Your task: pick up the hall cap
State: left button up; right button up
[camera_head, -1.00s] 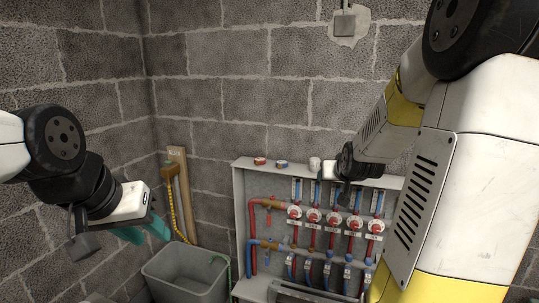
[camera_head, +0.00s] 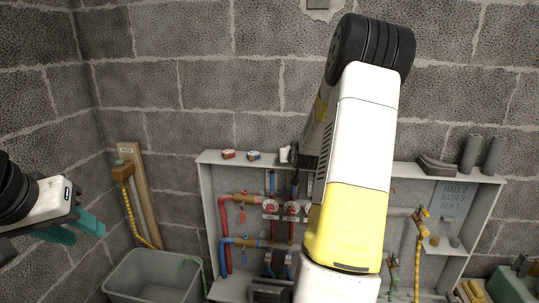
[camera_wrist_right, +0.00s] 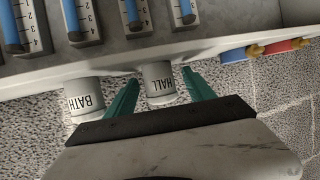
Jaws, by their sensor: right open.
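The hall cap (camera_wrist_right: 160,84) is a short white cylinder marked HALL, seen upside down in the right wrist view on the cabinet's top ledge. My right gripper (camera_wrist_right: 157,92) is open, with one teal finger on each side of the cap; I cannot tell whether they touch it. In the head view a white cap (camera_head: 285,154), apparently this one, shows beside my right arm, which hides most of that gripper. My left gripper (camera_head: 76,230) is at the left edge, away from the cabinet, with its teal fingers apart and empty.
A white bath cap (camera_wrist_right: 85,100) stands close beside my right gripper. A red reel (camera_head: 228,154) and a blue one (camera_head: 253,156) sit on the ledge to the left. The manifold cabinet (camera_head: 207,190) has pipes and gauges. A grey bin (camera_head: 150,275) stands below left.

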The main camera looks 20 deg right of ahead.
jog(key=shift+w+d+f, duration=0.1)
jog(key=shift+w+f, duration=0.15)
jog(key=shift+w, duration=0.25)
grip_shut()
jog(key=shift+r, duration=0.1)
